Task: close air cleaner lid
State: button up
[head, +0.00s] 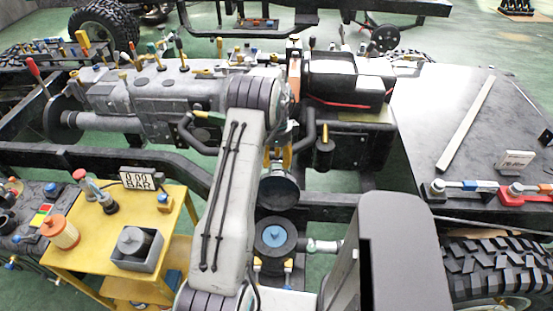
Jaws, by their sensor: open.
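The air cleaner (273,240) is a round dark housing with a blue centre, low in the middle of the head view. What looks like its lid (278,192) is a dark round dish standing tilted up just behind the housing, so the housing is uncovered. My gripper (277,160) is partly hidden by my arm's end. Its orange fingers show just above the lid's upper edge; the gripper is open, with nothing seen between the fingers. I cannot tell whether a finger touches the lid.
Dark chassis rails run behind and beside the air cleaner, with a grey gearbox (150,95) at the back left. A yellow cart (85,255) with jars and a gauge stands left. A dark table (470,115) and a tyre (500,268) are at right.

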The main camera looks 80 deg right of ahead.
jog(key=shift+c, duration=0.2)
grip_shut()
jog(key=shift+a+f, duration=0.15)
dwell(0.4)
